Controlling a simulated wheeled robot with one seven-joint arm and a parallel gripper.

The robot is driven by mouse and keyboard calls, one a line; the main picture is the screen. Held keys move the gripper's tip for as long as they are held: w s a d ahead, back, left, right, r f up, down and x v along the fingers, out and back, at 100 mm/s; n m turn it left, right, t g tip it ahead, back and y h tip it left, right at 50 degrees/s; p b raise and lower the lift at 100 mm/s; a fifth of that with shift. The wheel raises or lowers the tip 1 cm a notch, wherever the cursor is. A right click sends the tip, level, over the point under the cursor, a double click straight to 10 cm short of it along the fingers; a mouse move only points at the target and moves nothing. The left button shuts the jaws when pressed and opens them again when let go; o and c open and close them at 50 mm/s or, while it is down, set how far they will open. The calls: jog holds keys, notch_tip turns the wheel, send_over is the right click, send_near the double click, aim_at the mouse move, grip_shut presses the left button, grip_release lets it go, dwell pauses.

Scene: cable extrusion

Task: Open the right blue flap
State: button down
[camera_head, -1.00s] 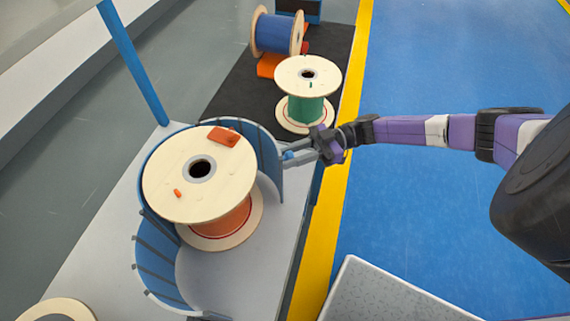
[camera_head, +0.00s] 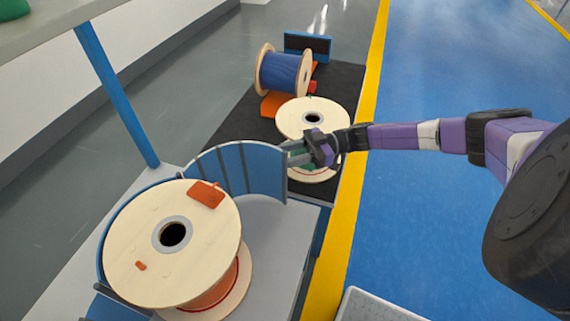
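The right blue flap (camera_head: 238,170) is a curved panel with dark vertical ribs. It stands swung away from the big wooden spool (camera_head: 139,245), with a gap of grey platform between them. My gripper (camera_head: 293,152) is at the flap's free right edge, its fingers apart by a small width and closed around the handle at that edge. The fingers hide most of the handle. The big spool carries orange cable and has an orange piece (camera_head: 206,194) on its top disc. The other blue flap (camera_head: 103,306) shows only in part at the lower left.
A green spool (camera_head: 312,116) stands right behind my gripper on a black mat (camera_head: 228,125). A blue spool (camera_head: 284,72) lies farther back. A blue post (camera_head: 117,95) rises at the left. The blue floor (camera_head: 440,220) at the right is clear.

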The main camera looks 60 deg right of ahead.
jog(key=shift+w+a+g, duration=0.3)
jog(key=shift+w+a, duration=0.4)
jog(key=shift+w, duration=0.05)
jog(key=c, duration=1.2)
grip_release()
jog(key=shift+o, duration=0.2)
jog(key=b+v, duration=0.1)
jog(key=v, duration=0.8)
jog(key=shift+d, duration=0.5)
